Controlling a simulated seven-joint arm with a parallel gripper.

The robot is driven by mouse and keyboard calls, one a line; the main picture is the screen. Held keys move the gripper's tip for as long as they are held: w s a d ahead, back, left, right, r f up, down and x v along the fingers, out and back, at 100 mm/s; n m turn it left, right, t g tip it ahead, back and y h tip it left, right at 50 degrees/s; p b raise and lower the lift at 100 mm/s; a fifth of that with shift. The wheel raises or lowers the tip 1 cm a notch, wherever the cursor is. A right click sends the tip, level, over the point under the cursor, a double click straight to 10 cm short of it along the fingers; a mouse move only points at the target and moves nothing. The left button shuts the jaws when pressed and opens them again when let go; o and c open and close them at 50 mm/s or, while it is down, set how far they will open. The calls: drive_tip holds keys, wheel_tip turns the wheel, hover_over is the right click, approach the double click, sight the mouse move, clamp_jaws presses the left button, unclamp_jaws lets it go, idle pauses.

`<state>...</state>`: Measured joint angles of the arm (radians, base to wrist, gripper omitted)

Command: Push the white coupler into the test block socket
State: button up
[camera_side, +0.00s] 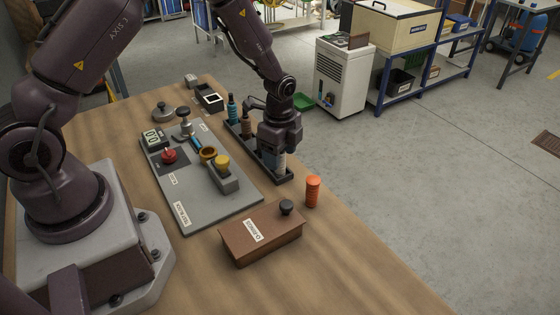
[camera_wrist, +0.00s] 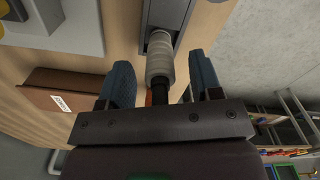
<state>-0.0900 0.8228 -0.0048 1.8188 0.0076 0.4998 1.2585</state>
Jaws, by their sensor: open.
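The white coupler (camera_side: 281,161) stands at the near end of a dark rack (camera_side: 287,178), partly hidden by my gripper in the side view. In the wrist view the ridged, pale coupler (camera_wrist: 160,62) lies between my two blue-padded fingers. My gripper (camera_wrist: 162,80) is open, with a visible gap on each side of the coupler. In the side view my gripper (camera_side: 281,152) is over the rack's near end. A grey block (camera_side: 228,184) with a yellow round part stands on the grey board (camera_side: 200,211); I cannot tell whether it is the test block, and no socket shows clearly.
Blue and brown couplers (camera_side: 232,108) stand farther along the rack. An orange ridged piece (camera_side: 313,191) stands close to its near end. A brown box (camera_side: 260,236) with a black knob sits in front. A red button (camera_side: 169,155) and a gauge are on the board.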

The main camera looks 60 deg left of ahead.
drive_tip(key=c, duration=1)
drive_tip(key=shift+r, duration=0.1)
drive_tip(key=shift+r, duration=0.55)
drive_tip(key=s+r, duration=1.2)
drive_tip(key=s, duration=0.2)
drive_tip(key=w+a+f, duration=0.2)
drive_tip(key=a+f, duration=0.1)
drive_tip(key=a, duration=1)
drive_tip(key=shift+s+f, duration=0.15)
drive_tip(key=shift+f, duration=1.9)
drive_tip(key=shift+s+f, duration=0.1)
drive_tip(key=shift+f, duration=1.9)
